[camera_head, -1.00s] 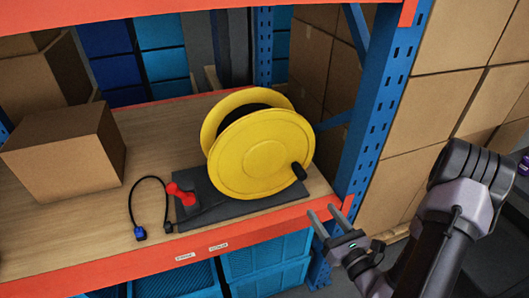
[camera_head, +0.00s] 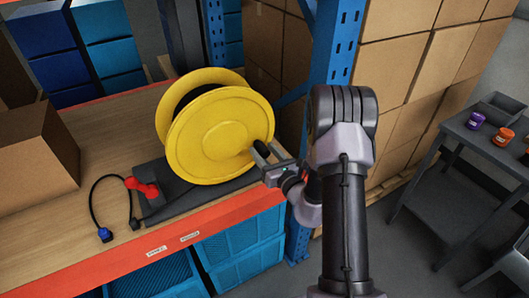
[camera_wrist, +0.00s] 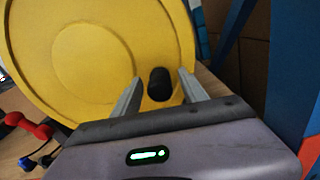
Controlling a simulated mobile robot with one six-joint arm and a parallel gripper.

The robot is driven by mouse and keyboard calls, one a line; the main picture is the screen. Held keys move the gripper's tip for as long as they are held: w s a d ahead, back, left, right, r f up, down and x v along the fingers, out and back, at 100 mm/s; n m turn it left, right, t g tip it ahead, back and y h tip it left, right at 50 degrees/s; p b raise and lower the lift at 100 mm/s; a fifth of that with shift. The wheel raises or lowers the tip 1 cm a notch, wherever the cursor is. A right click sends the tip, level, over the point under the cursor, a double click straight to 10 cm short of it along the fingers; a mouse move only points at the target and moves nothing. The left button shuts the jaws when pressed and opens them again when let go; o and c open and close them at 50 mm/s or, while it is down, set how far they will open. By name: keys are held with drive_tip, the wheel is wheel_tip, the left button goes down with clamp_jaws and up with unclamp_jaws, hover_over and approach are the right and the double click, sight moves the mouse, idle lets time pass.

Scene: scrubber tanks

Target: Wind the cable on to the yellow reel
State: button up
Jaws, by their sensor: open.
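The yellow reel (camera_head: 212,137) stands upright on a dark base plate (camera_head: 180,193) on the wooden shelf. Its flange fills much of the wrist view (camera_wrist: 85,50). A black crank handle (camera_wrist: 159,84) sticks out near the flange's lower right edge. My gripper (camera_head: 268,152) is open at the handle; in the wrist view its two fingers (camera_wrist: 160,92) lie on either side of the handle, with gaps showing. The black cable (camera_head: 97,185) loops on the shelf to the left, with a blue plug (camera_head: 105,235) at its end. A red part (camera_head: 142,187) sits at the base's left end.
A cardboard box (camera_head: 35,160) stands on the shelf at left. A blue rack upright (camera_head: 335,45) is close behind my arm. Stacked cartons (camera_head: 430,70) and a grey table (camera_head: 480,140) with small jars are at right. An orange beam (camera_head: 170,240) edges the shelf.

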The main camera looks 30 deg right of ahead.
clamp_jaws()
idle(1.4)
